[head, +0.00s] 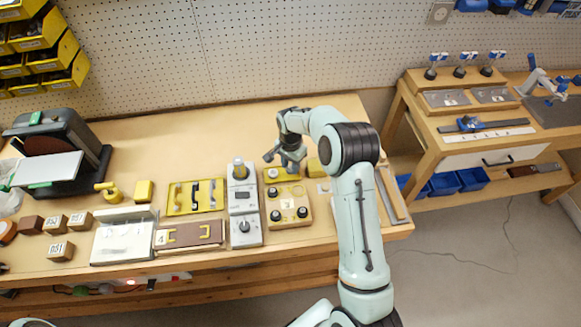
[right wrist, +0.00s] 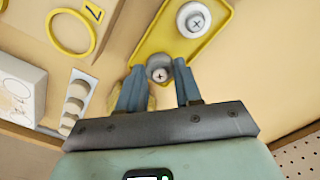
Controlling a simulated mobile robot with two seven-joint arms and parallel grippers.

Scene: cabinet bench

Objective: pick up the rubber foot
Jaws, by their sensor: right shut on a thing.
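My right gripper (head: 288,163) is over the bench, at a small yellow tray (head: 267,180). In the right wrist view its blue-grey fingers (right wrist: 158,88) are shut on a grey round rubber foot (right wrist: 158,70) with a cross-head screw in its middle. The foot is at the end of the yellow tray (right wrist: 222,33); I cannot tell whether it still touches the tray. A second grey foot (right wrist: 194,20) sits in the tray, apart from the fingers. The held foot is hidden by the gripper in the head view. My left gripper is not in view.
A wooden block with black knobs (head: 288,194) stands just in front of the tray. The bench behind my gripper is mostly clear.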

